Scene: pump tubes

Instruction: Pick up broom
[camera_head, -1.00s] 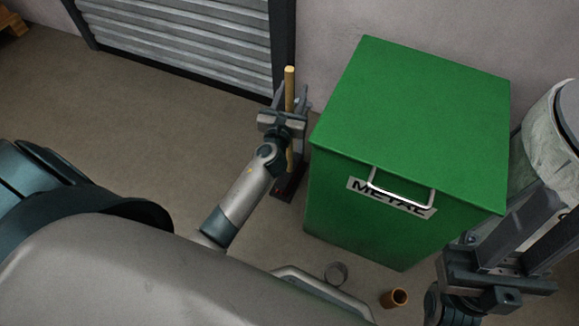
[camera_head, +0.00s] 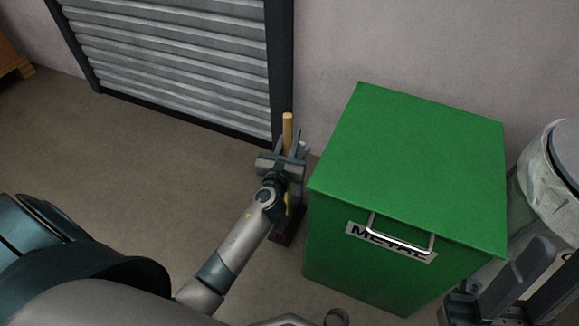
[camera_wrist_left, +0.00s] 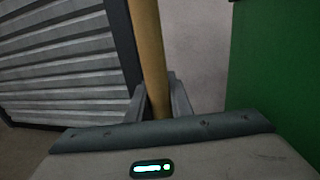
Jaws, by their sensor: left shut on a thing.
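The broom has a pale wooden handle (camera_head: 288,125) standing upright between the shutter and the green box. Its dark, reddish lower end (camera_head: 284,232) is at floor level, partly hidden behind my arm. My left gripper (camera_head: 286,152) is shut on the handle's upper part, with the handle top sticking out above it. In the left wrist view the handle (camera_wrist_left: 149,50) runs between the two fingers (camera_wrist_left: 158,100). My right gripper (camera_head: 542,280) is at the lower right, open and empty, partly cut off by the picture edge.
The green metal box (camera_head: 410,165) with a handle and a METAL label stands close right of the broom. A grey bin with a pale liner (camera_head: 545,165) is at the far right. A ribbed shutter (camera_head: 170,70) is behind. Floor to the left (camera_head: 130,165) is clear.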

